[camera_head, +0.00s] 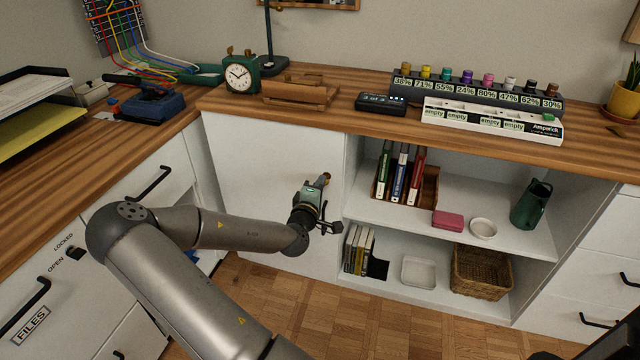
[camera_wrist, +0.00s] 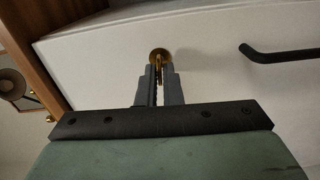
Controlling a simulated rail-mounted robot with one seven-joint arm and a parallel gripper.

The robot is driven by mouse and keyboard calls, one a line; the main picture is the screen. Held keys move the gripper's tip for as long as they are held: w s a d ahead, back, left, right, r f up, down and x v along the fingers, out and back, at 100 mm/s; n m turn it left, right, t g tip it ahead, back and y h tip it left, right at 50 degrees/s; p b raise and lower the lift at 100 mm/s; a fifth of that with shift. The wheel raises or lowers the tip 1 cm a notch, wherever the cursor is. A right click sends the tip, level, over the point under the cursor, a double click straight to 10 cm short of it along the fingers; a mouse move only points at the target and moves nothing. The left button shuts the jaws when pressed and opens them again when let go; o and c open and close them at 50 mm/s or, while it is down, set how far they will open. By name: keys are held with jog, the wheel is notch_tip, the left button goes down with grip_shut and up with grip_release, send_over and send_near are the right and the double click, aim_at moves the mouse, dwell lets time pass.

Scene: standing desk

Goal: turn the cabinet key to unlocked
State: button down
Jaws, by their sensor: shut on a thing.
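The brass cabinet key (camera_wrist: 158,62) sits in a round brass lock plate on the white cabinet door (camera_head: 250,155). My gripper (camera_head: 321,183) is at the door's right side in the head view. In the wrist view my gripper's two dark fingers (camera_wrist: 158,78) are shut on the key, which shows edge-on between them. The brass lock also shows just past the fingertips in the head view (camera_head: 327,177). The fingers hide part of the key, and I cannot tell whether the lock stands at locked or unlocked.
A black door handle (camera_wrist: 280,53) is close to the lock. Open shelves right of the door hold books (camera_head: 400,175), a green pitcher (camera_head: 531,205) and a basket (camera_head: 481,272). The wooden desktop (camera_head: 330,115) overhangs the door. A drawer labelled FILES (camera_head: 30,325) is at the left.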

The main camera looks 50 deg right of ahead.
jog(key=shift+n, duration=0.4)
jog(key=c, duration=1.6)
grip_release()
jog(key=shift+c, duration=0.2)
jog(key=p+v, duration=0.7)
jog(key=v, duration=1)
jog(key=shift+a, duration=0.15)
jog(key=shift+s, duration=0.15)
